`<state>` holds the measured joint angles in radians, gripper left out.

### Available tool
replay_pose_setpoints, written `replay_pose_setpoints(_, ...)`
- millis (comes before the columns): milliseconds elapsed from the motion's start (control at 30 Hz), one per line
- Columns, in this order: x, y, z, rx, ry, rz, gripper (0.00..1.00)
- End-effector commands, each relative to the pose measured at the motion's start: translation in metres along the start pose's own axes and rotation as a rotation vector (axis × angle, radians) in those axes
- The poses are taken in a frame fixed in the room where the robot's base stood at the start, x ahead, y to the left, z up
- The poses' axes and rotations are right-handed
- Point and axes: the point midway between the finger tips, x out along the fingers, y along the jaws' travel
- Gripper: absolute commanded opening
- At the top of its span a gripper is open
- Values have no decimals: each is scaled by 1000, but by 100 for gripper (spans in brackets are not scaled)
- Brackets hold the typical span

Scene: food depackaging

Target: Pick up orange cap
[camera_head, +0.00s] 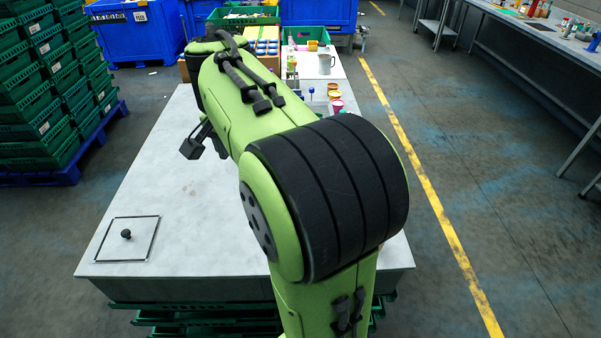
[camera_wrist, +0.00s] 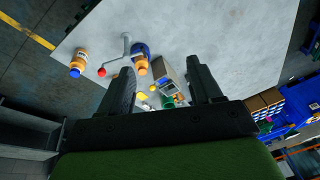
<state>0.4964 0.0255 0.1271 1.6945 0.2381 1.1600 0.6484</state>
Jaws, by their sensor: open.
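My gripper (camera_wrist: 159,68) is open in the wrist view, with its two dark fingers apart and nothing held between them. An orange part (camera_wrist: 142,66), possibly the orange cap, shows at one end of a dark blue container (camera_wrist: 140,49), beyond the left fingertip. I cannot tell for sure whether it is a cap. An orange jar (camera_wrist: 79,58) with a blue end stands further left. In the head view my arm hides much of the far table, and small orange-yellow round items (camera_head: 333,94) show to its right.
The grey table (camera_head: 150,195) has free room at the left and front. A square plate with a black knob (camera_head: 126,234) lies front left. Stacked green crates (camera_head: 40,100) stand left of the table. A red ball (camera_wrist: 102,72) shows near the jar.

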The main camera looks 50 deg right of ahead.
Motion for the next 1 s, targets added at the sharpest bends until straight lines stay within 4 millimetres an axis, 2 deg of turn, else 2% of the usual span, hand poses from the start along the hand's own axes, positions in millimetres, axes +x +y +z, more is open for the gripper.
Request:
replay_pose_setpoints(33, 8, -1, -27, 124, -19, 27, 64)
replay_pose_setpoints(100, 26, 2, -67, 342, -47, 62, 64)
replay_pose_setpoints(200, 62, 22, -127, 701, -98, 113, 64)
replay_pose_setpoints(300, 98, 53, -172, 1033, -149, 152, 64)
replay_pose_setpoints(400, 125, 82, -197, 1263, -186, 177, 64)
replay_pose_setpoints(567, 146, 98, -206, 1385, -206, 191, 64)
replay_pose_setpoints(800, 204, 99, -190, 1380, -207, 194, 64)
replay_pose_setpoints(900, 225, 98, -184, 1379, -206, 193, 64)
replay_pose_setpoints(1000, 238, 98, -181, 1377, -205, 191, 64)
